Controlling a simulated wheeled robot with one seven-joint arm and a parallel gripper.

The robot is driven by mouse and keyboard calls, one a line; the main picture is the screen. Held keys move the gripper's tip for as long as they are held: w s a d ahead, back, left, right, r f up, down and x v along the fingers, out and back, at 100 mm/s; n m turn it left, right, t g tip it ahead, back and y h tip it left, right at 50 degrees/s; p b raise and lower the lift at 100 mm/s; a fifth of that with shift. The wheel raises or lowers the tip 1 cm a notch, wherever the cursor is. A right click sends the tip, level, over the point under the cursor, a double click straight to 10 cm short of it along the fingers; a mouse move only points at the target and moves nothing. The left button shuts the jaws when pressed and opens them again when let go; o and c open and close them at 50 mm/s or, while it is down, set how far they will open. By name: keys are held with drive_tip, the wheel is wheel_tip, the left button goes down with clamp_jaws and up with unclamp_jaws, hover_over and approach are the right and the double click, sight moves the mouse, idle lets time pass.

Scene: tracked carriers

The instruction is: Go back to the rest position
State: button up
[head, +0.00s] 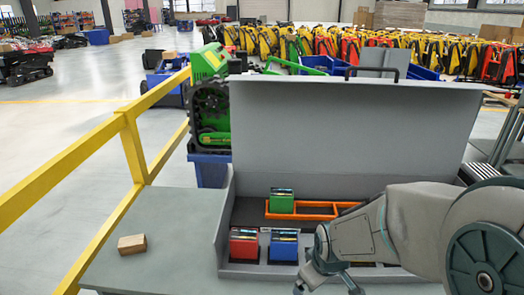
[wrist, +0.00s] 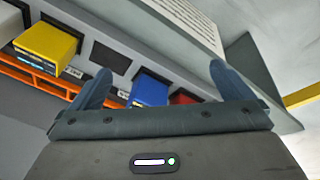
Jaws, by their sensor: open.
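My gripper (head: 326,286) is at the lower middle of the head view, over the front of a grey open case (head: 222,240). In the wrist view my gripper (wrist: 160,68) has its two fingers spread, with nothing held between them. A blue box (head: 284,247) and a red box (head: 243,248) stand in the case left of the gripper. A green box (head: 281,205) stands farther back at an orange rack (head: 335,205). The wrist view also shows a yellow box (wrist: 46,50), which my arm seems to hide in the head view.
The case's raised lid (head: 350,125) stands behind its contents. A wooden block (head: 132,244) lies on the grey table (head: 165,215) at left. A yellow rail (head: 90,140) runs along the table's left side. A green and black machine (head: 210,100) stands behind the case.

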drive_tip(key=s+d+r+m, duration=0.1)
drive_tip(key=s+r+m, duration=0.6)
drive_tip(key=s+r, duration=0.3)
drive_tip(key=shift+d+r, duration=0.35)
drive_tip(key=shift+r, duration=0.55)
